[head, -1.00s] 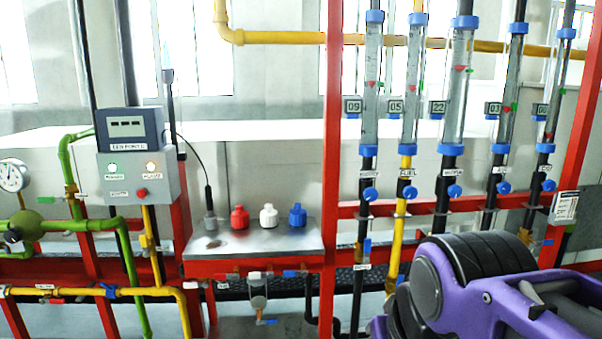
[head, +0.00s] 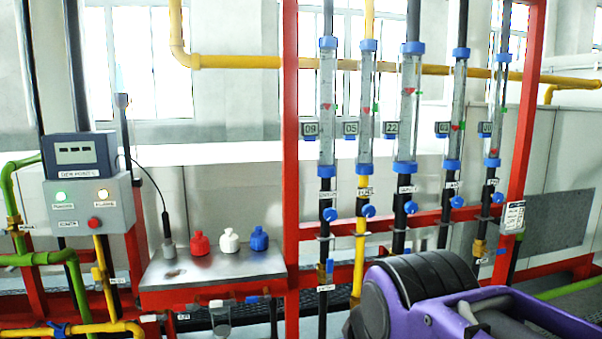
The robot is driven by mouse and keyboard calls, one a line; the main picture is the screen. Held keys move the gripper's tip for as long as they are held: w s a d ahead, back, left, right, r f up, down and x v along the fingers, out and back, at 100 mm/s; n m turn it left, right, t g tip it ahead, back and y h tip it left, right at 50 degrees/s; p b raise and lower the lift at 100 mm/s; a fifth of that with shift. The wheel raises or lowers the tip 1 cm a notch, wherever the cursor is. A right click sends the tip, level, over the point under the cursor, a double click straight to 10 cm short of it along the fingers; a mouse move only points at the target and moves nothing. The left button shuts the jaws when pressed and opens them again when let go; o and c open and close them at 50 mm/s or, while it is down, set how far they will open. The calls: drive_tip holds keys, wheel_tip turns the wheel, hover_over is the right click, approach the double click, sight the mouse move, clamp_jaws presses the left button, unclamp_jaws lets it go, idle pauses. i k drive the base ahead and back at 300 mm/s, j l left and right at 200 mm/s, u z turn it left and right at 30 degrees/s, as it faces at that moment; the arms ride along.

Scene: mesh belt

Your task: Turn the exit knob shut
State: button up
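Several blue knobs sit in a row under glass flow tubes on the red frame. From left they include a first knob (head: 331,215), one on the yellow pipe (head: 369,211), a middle one (head: 411,207) and a fourth (head: 457,201). The rightmost knob (head: 498,198) is beside the red post. Small white labels hang above the knobs, too small to read surely, so I cannot tell which one says exit. Whether each knob is open or shut is unclear. My gripper is out of view; only my purple and black arm shows at the lower right.
A steel shelf (head: 215,268) holds a red bottle (head: 200,244), a white bottle (head: 230,240) and a blue bottle (head: 260,239). A grey control box (head: 90,206) with a lit green lamp stands left. A red post (head: 526,120) bounds the tubes on the right.

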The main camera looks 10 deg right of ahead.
sight(498, 198)
drive_tip(key=z, duration=1.25)
